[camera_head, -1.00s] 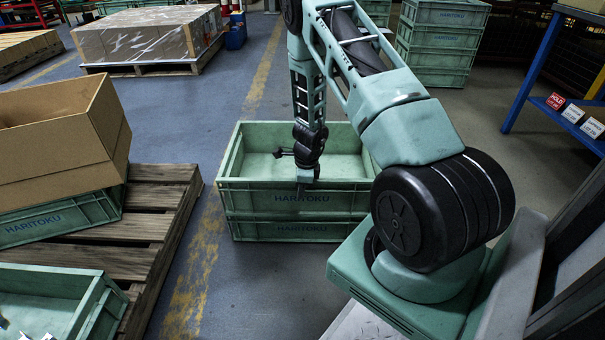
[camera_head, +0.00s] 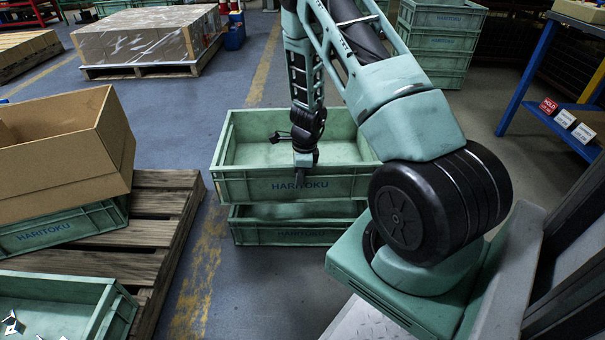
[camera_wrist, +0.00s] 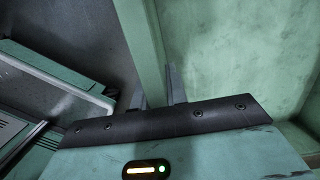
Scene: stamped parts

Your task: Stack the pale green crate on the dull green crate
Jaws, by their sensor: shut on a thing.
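The pale green crate (camera_head: 245,188) hangs in front of me, open and empty as far as I see. My gripper (camera_head: 303,176) is shut on the rim of its near wall, and the wrist view shows the fingers (camera_wrist: 158,92) on either side of that wall (camera_wrist: 143,45). A darker green crate (camera_head: 262,233) stands on the floor below it, with a gap between the two. The held crate sits slightly left of it and hides most of its inside. I cannot tell from colour alone whether the lower one is the dull green crate.
At left, a wooden pallet (camera_head: 150,230) bears a green crate (camera_head: 70,232) with a cardboard box (camera_head: 70,155) above it. Another green crate (camera_head: 95,310) is at the lower left. A crate stack (camera_head: 440,40) and a blue-legged table (camera_head: 525,75) stand right. Floor between is clear.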

